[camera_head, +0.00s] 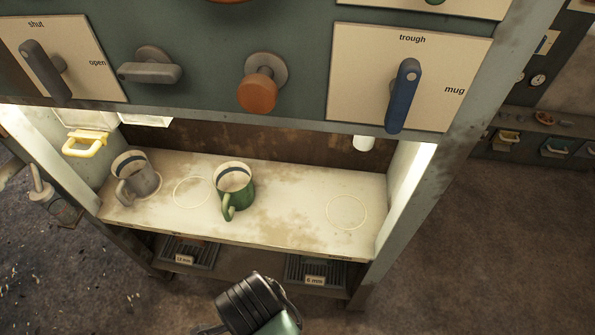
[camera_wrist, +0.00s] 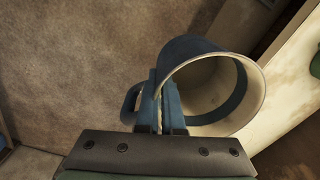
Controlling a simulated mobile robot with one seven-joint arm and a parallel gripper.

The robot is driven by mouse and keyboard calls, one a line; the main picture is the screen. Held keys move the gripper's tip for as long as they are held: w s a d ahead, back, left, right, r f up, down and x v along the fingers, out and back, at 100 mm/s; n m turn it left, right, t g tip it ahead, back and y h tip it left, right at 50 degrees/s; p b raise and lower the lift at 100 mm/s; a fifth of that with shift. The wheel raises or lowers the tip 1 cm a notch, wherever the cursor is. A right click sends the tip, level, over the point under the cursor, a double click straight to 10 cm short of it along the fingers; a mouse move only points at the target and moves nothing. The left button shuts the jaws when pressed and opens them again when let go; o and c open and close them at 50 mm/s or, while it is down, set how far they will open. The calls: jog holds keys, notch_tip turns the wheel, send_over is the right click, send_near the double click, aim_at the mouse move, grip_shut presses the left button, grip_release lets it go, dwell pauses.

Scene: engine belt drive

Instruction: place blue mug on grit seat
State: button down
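The blue mug (camera_wrist: 190,48) shows in the wrist view, with a dark blue outside and a cream inside. The exact grip is partly hidden. The mug does not show in the head view. On the cream shelf are two pale ring outlines, a left ring (camera_head: 175,198) and a right ring (camera_head: 328,214), both empty. Neither has a readable label, so I cannot tell which is the grit seat.
A grey mug (camera_head: 143,184) and a green mug (camera_head: 235,188) stand on the shelf (camera_head: 285,205), with the left ring between them. Above it is a panel with a blue lever (camera_head: 403,95) and an orange knob (camera_head: 257,93). Labelled trays (camera_head: 317,272) sit below. The shelf's right part is clear.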

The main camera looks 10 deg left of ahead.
jog(key=w+d+r+n, duration=0.4)
jog(key=w+r+n, duration=0.25)
jog(key=n, duration=0.25)
jog(key=w+d+r+n, duration=0.3)
jog(key=w+r+n, duration=0.2)
jog(key=w+n, duration=0.3)
notch_tip(320, 180, up, 15)
jog(key=s+m+p, duration=0.1)
jog(key=m+p, duration=0.2)
jog(key=p, duration=1.9)
jog(key=s+f, duration=0.4)
jog(key=shift+s+f, duration=0.15)
jog(key=shift+f, duration=0.1)
jog(key=shift+d, duration=0.25)
